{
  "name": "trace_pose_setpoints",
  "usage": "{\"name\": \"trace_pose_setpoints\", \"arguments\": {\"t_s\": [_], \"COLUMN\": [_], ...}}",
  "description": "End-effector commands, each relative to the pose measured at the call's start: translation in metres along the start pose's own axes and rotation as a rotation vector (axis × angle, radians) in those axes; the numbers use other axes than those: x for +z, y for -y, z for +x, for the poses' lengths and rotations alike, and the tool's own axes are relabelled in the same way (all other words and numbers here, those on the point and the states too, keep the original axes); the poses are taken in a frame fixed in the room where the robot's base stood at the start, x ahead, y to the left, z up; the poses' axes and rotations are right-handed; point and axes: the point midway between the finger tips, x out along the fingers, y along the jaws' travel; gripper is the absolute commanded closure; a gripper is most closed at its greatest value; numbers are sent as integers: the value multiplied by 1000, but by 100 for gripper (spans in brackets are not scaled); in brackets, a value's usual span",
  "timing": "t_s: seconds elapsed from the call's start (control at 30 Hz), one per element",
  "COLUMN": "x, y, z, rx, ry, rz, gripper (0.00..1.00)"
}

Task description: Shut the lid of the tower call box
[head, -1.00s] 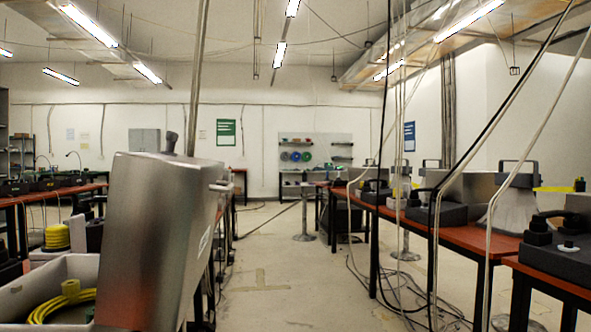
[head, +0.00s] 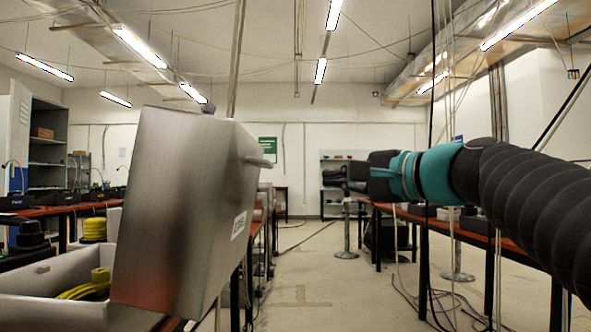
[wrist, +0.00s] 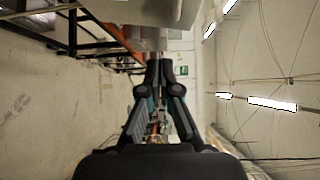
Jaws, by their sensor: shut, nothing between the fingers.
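A large brushed-steel piece (head: 175,210), apparently the tower call box or its lid, stands tilted in the left of the head view. A white label and a small bar (head: 258,161) show on its right side. I cannot tell where a hinge lies or how far the lid is open. My gripper (head: 328,178) reaches in from the right and points left, apart from the steel piece in the picture. Its fingers are shut and empty. In the wrist view the shut fingertips (wrist: 166,64) point up the picture, near a pale surface at the top edge.
A pale open bin (head: 45,290) with yellow cable (head: 88,288) sits at the lower left, beside the steel piece. Red-topped benches (head: 480,228) line the right, with hanging cables.

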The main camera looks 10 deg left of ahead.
Motion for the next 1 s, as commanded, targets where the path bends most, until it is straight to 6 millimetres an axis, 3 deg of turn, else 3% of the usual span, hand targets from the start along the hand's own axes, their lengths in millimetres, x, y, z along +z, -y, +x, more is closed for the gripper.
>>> {"name": "trace_pose_setpoints", "arguments": {"t_s": [0.1,0.23,0.43,0.87,1.0], "x": [2,5,7,13,28], "y": [26,42,47,59,62], "z": [11,16,37,114,126], "rx": [-94,-137,-142,-141,-142], "ry": [46,71,77,75,75], "rz": [69,102,109,105,104], "gripper": [100,100,100,100,100]}}
